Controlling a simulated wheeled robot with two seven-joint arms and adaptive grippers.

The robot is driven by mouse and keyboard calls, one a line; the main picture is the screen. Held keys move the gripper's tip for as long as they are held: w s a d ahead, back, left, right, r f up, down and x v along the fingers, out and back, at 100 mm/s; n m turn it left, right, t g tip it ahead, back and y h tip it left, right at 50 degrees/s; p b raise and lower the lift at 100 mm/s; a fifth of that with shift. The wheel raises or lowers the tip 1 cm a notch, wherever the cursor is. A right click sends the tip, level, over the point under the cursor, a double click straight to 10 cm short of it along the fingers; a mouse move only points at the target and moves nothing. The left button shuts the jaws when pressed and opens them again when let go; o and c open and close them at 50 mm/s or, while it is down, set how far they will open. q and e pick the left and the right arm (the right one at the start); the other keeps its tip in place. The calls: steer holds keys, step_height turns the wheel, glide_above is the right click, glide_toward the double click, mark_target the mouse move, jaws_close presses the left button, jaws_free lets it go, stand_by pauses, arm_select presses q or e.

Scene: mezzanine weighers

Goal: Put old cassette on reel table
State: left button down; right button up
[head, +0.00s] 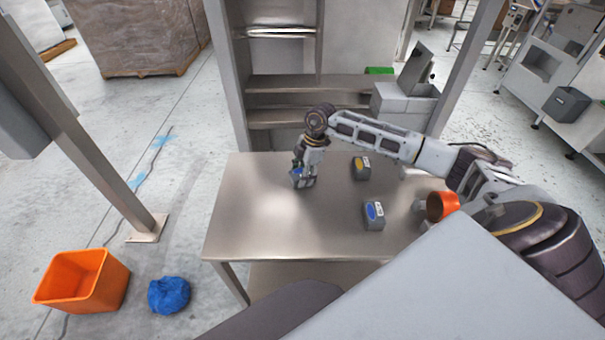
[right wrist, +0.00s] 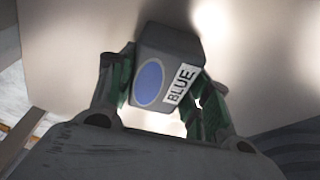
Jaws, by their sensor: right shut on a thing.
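My right gripper (head: 301,170) is over the left-centre part of the metal table (head: 250,228). It is shut on a grey cassette (right wrist: 170,65) with a blue oval and a white label reading "BLUE", gripped between both fingers in the right wrist view. In the head view the held cassette is small and partly covered by the gripper; I cannot tell whether it touches the table. A second grey cassette with a yellow oval (head: 361,168) and a third with a blue oval (head: 373,215) rest on the table to the right. My left gripper is not in view.
An orange cup-like container (head: 441,206) is at the table's right side, near my arm. A shelf unit (head: 300,88) with a grey box (head: 402,101) stands behind the table. An orange bin (head: 82,281) and a blue bundle (head: 169,295) are on the floor at left. The table's front left is clear.

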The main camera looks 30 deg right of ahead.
steer(key=shift+f, duration=0.15)
steer(key=o, duration=1)
steer(key=shift+o, duration=0.2)
steer(key=b+v, duration=0.1)
steer(key=v, duration=1.1)
steer(key=shift+b, duration=0.3)
